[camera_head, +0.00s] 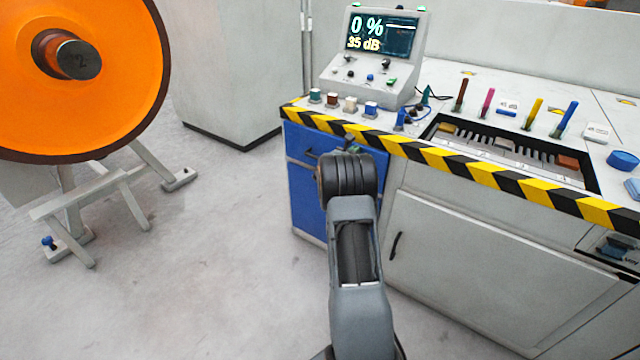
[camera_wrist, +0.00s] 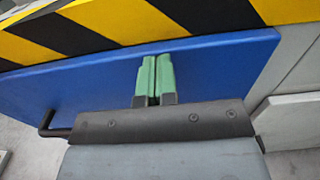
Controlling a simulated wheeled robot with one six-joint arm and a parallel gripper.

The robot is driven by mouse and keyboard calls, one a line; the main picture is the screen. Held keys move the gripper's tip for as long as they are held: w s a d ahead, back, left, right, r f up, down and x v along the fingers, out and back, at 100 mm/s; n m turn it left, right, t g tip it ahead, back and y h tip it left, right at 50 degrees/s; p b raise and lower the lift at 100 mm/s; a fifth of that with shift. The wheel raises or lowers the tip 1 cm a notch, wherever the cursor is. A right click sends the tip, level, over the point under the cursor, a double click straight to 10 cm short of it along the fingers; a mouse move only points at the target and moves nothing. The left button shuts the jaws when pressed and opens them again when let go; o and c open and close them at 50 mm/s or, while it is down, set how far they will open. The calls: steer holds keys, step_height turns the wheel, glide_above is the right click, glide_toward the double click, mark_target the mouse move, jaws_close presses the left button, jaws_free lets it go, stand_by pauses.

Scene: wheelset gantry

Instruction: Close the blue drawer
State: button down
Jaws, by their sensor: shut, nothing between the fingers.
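The blue drawer (camera_head: 300,143) is the upper front of the blue cabinet, under the striped counter edge. In the head view it looks nearly flush, but my arm hides its right part. In the wrist view the blue drawer front (camera_wrist: 95,98) spans the picture below the striped edge, with a dark bar handle (camera_wrist: 50,124) at the left. My gripper (camera_wrist: 157,62) has its green fingers shut together, empty, in front of the drawer's blue face and right of the handle. Contact cannot be told. In the head view only a bit of my gripper (camera_head: 352,149) shows beyond my wrist.
The counter edge with yellow-black stripes (camera_head: 440,158) overhangs the drawer. A control console (camera_head: 375,60) and several coloured tools stand on the counter. A white cabinet door (camera_head: 480,265) is to the right. An orange wheel (camera_head: 105,110) on a stand is at left, with clear floor between.

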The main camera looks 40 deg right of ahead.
steer(key=p+v, duration=0.2)
steer(key=v, duration=1.2)
steer(key=s+a+r+m+g+y+p, duration=0.2)
steer(key=s+a+r+m+g+p, duration=0.1)
steer(key=s+r+m+p, duration=0.4)
steer(key=s+a+r+m+g+y+p, duration=0.2)
steer(key=s+a+r+m+g+p, duration=0.15)
steer(key=r, duration=0.65)
steer(key=s+a+r+m+t+y+p, duration=0.1)
steer(key=s+a+r+m+y+p, duration=0.2)
steer(key=a, duration=0.4)
steer(key=s+a+r+m+t+y+p, duration=0.1)
steer(key=s+a+r+m+y+p, duration=0.3)
steer(key=a+r+p, duration=0.3)
steer(key=s+a+r+m+t+y+p, duration=0.2)
steer(key=s+a+r+m+y+p, duration=0.2)
steer(key=a, duration=0.5)
steer(key=shift+s+a+r+y+p, duration=0.2)
steer(key=shift+s+r+y+p, duration=0.15)
steer(key=shift+r+y+p, duration=0.7)
steer(key=shift+f, duration=0.35)
